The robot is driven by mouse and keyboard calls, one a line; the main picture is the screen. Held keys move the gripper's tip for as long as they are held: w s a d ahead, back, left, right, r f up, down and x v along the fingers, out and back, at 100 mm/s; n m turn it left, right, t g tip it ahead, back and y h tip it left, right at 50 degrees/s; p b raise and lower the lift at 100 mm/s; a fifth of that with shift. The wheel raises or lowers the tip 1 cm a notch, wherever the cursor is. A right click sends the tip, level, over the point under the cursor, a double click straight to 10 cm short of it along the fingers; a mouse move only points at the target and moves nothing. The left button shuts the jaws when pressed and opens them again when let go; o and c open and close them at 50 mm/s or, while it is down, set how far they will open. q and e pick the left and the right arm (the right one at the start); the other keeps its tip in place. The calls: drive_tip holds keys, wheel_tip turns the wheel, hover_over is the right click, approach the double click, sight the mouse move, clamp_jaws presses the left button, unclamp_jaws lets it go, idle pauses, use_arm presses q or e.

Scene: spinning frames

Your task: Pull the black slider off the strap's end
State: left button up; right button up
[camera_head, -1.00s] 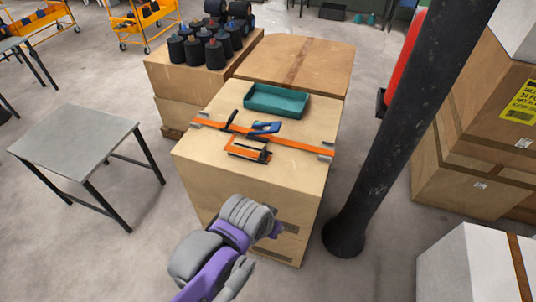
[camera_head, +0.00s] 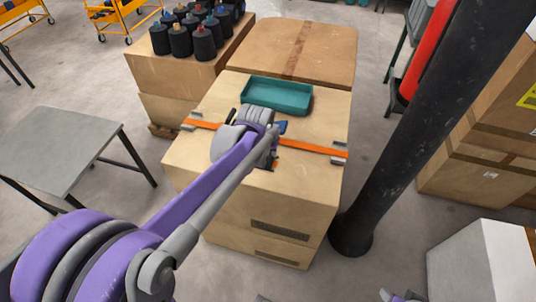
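An orange strap (camera_head: 312,146) runs across the top of a tan carton (camera_head: 325,112). My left arm reaches over the carton from the lower left. Its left gripper (camera_head: 270,143) is over the middle of the strap, and its own wrist hides the fingertips. A small black piece (camera_head: 232,114) shows just left of the wrist; I cannot tell whether it is the slider. A blue part (camera_head: 282,127) shows just right of the wrist. The orange-and-black piece in front of the strap is mostly hidden. A small grey and purple part of my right arm shows at the bottom edge.
A teal tray (camera_head: 311,100) stands on the carton behind the strap. Metal corner pieces (camera_head: 339,150) sit at the carton's edges. A dark column (camera_head: 400,170) rises on the right. A grey table (camera_head: 65,145) stands on the left.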

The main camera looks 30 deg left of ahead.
sight(268, 154)
use_arm(q)
drive_tip(key=shift+x, duration=1.65)
clamp_jaws()
drive_tip(key=shift+a, duration=0.1)
